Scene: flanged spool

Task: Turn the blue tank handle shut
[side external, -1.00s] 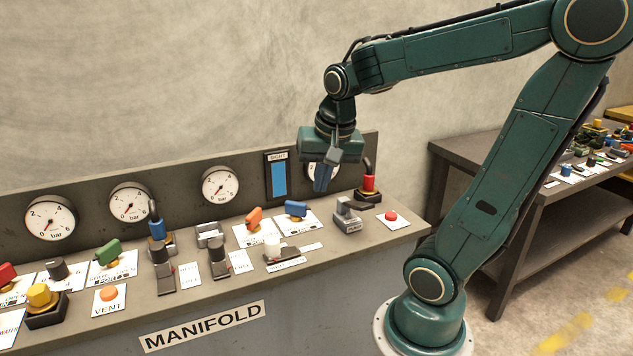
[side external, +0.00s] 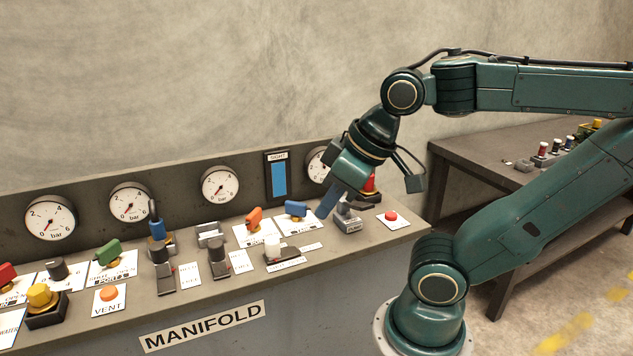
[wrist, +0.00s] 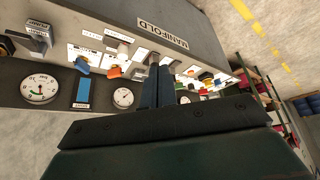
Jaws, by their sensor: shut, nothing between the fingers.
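The blue handle (side external: 296,208) sits on a white label plate on the sloping panel, right of an orange handle (side external: 254,217). It lies roughly lengthwise along the panel; the label print is too small to read. The blue handle also shows in the wrist view (wrist: 82,66), left of the orange handle. My gripper (side external: 322,214) is shut and empty, its blue-grey fingers pointing down just right of the blue handle in the side view. I see no contact with the handle. In the wrist view the shut fingers (wrist: 158,70) show at the centre.
A grey pump lever (side external: 347,216) stands close to the right of my fingers, with a red-topped control (side external: 369,184) behind it. Gauges and a blue sight glass (side external: 278,178) line the backboard.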

